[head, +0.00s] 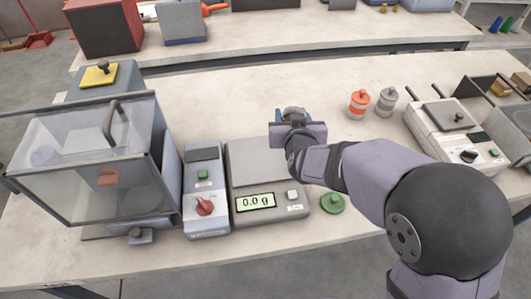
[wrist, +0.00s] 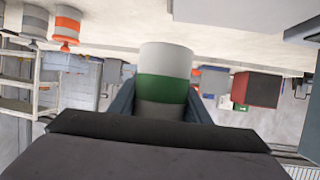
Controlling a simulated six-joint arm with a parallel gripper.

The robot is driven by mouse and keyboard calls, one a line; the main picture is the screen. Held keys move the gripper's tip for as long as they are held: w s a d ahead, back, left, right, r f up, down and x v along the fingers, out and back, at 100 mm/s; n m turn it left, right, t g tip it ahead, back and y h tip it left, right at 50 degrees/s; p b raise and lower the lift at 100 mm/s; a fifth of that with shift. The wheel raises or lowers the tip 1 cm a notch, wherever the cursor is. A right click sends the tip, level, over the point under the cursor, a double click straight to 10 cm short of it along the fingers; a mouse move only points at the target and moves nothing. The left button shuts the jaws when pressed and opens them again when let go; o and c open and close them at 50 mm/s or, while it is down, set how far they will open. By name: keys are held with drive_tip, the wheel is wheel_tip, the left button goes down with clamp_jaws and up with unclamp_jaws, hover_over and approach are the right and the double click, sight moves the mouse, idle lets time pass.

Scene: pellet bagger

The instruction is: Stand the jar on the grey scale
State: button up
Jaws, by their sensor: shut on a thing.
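The grey scale (head: 257,160) stands on the bench in the middle of the head view. Its plate looks bare and its display reads 0.0 g. My gripper (head: 293,114) is beyond the back right corner of the plate in the picture. In the wrist view my gripper (wrist: 163,98) is shut on the jar (wrist: 166,62), which has a white part, a green band and a grey part. In the head view the jar is mostly hidden behind my wrist. I cannot tell how high it is above the bench.
A green lid-like disc (head: 333,203) lies right of the scale. A device with a red knob (head: 205,190) and a clear-walled box (head: 95,155) stand left.

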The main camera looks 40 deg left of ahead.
drive_tip(key=s+a+r+n+g+y, duration=0.1)
drive_tip(key=s+a+r, duration=0.2)
drive_tip(key=s+a, duration=0.3)
drive_tip(key=shift+s+a+r+n+y, duration=0.15)
drive_tip(key=shift+s+r+n+y, duration=0.1)
drive_tip(key=shift+s+n+y, duration=0.05)
drive_tip(key=shift+f, duration=5)
drive_tip(key=shift+f, duration=0.15)
drive_tip(key=o, duration=1)
drive_tip(key=shift+f, duration=0.15)
drive_tip(key=o, duration=0.4)
